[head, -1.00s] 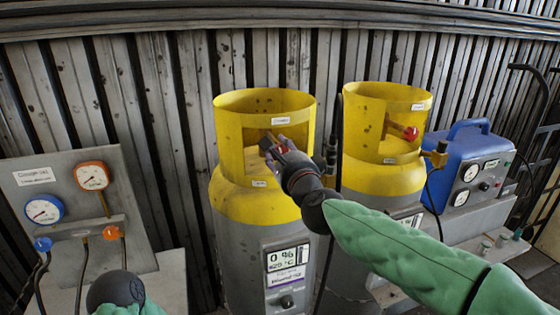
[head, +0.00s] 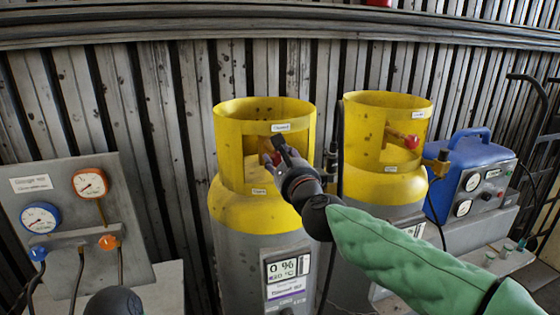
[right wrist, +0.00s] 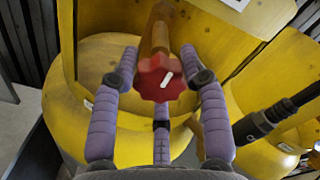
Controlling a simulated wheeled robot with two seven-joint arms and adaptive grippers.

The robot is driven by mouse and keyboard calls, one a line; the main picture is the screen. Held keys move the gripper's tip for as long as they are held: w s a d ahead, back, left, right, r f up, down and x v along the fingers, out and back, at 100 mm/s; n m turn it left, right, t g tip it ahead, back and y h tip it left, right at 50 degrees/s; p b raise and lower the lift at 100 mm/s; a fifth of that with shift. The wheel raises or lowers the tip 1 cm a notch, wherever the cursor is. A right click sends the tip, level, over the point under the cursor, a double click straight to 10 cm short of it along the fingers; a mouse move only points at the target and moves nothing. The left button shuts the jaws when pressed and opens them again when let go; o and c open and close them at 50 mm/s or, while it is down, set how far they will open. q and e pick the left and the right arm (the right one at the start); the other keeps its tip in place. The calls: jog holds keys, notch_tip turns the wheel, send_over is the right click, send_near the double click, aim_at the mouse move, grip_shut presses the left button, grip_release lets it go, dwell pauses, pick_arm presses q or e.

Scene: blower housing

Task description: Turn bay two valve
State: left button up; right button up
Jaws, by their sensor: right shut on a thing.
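The left yellow-collared cylinder (head: 255,215) stands upright, with a small red valve knob (right wrist: 158,78) inside its collar. The knob has a white mark and sits on a brass stem (right wrist: 160,35). My right gripper (head: 276,152) reaches into the collar opening and is shut on this knob; in the right wrist view its purple fingers (right wrist: 160,66) lie on both sides of it. In the head view the fingers mostly hide the knob. A second cylinder (head: 375,185) to the right has its own red knob (head: 411,142), untouched. Only a dark joint of my left arm shows; its gripper is out of sight.
A gauge panel (head: 130,235) with blue and orange gauges stands at the left. A blue machine (head: 470,175) stands at the right. A dark hose (head: 339,150) hangs between the cylinders. The yellow collar wall surrounds my right fingers closely. A ribbed metal wall is behind.

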jog(key=shift+d+r, duration=0.1)
jog(key=shift+d, duration=0.05)
jog(key=o, duration=1.2)
jog(key=shift+w, duration=0.1)
jog(key=shift+c, duration=0.2)
jog(key=v, duration=1.2)
